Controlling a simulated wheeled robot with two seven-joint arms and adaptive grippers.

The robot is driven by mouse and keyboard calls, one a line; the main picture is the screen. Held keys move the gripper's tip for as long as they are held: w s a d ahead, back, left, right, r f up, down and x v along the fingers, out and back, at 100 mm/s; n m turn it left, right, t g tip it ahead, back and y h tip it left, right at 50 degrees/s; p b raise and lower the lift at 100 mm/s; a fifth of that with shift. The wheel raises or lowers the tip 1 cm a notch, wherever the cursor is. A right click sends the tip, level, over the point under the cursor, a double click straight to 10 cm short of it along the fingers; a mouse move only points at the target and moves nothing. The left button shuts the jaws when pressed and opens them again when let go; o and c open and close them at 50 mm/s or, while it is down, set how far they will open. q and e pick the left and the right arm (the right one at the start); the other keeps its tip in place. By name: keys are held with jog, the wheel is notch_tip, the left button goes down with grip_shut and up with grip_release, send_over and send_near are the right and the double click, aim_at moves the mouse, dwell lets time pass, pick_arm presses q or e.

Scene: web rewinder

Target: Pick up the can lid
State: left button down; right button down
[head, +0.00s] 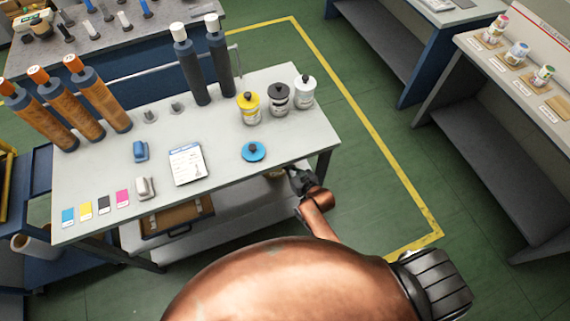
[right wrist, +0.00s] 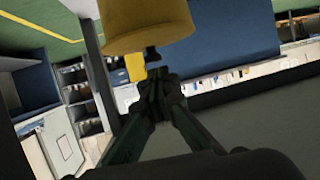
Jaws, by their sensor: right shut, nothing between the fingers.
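The can lid (head: 254,151) is a blue disc with a dark knob on top. It lies flat near the front right edge of the grey table (head: 222,162) in the head view. My right gripper (head: 298,174) is at the table's front right edge, to the right of and nearer than the lid, apart from it. Its tips are partly hidden in shadow there. In the right wrist view the right gripper (right wrist: 156,84) is shut and empty. I cannot make out the lid in that view. My left gripper is not in view.
Yellow (head: 249,109), black (head: 278,99) and white (head: 304,91) cans stand behind the lid. Two dark bottles (head: 204,66) stand further back. A white card (head: 187,164) lies left of the lid. A yellow object (right wrist: 148,25) hangs over the wrist view.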

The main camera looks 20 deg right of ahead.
jog(key=x, duration=0.3)
jog(key=r+b+x, duration=0.1)
jog(key=x, duration=0.1)
jog(key=r+b+x, duration=0.1)
jog(key=x, duration=0.2)
jog(key=shift+w+a+f, duration=0.15)
jog(key=shift+w, duration=0.45)
jog(key=shift+f, duration=0.25)
jog(key=shift+s+f, duration=0.1)
jog(key=shift+s, duration=0.05)
